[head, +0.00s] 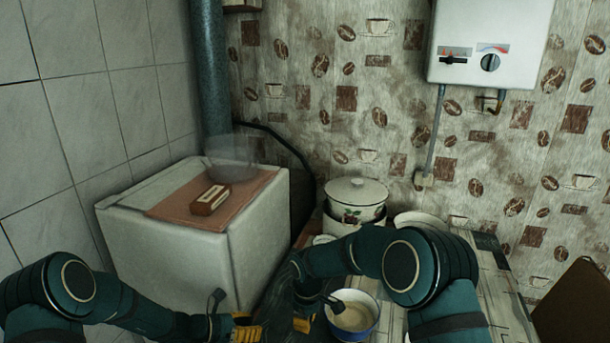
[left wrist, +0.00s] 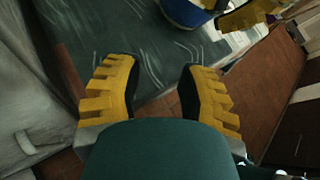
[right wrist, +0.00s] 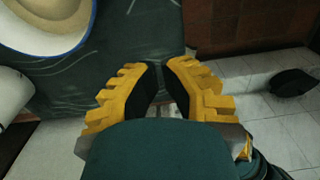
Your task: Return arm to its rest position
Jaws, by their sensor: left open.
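My left gripper (head: 246,330) is low in the head view, left of the pots. In the left wrist view its yellow fingers (left wrist: 153,75) are wide apart with nothing between them. My right gripper (head: 303,322) points down just left of a blue-rimmed enamel bowl (head: 352,316). In the right wrist view its fingers (right wrist: 162,68) stand a small gap apart, with nothing held. The bowl also shows at the upper left there (right wrist: 45,25). My right forearm crosses in front of the pots and hides part of them.
A lidded white enamel pot (head: 356,193) stands at the back, with a pale bowl (head: 420,220) to its right. A white cabinet (head: 160,265) on the left bears a mat and a small brown box (head: 210,199). A brown chair back (head: 573,305) is at the right.

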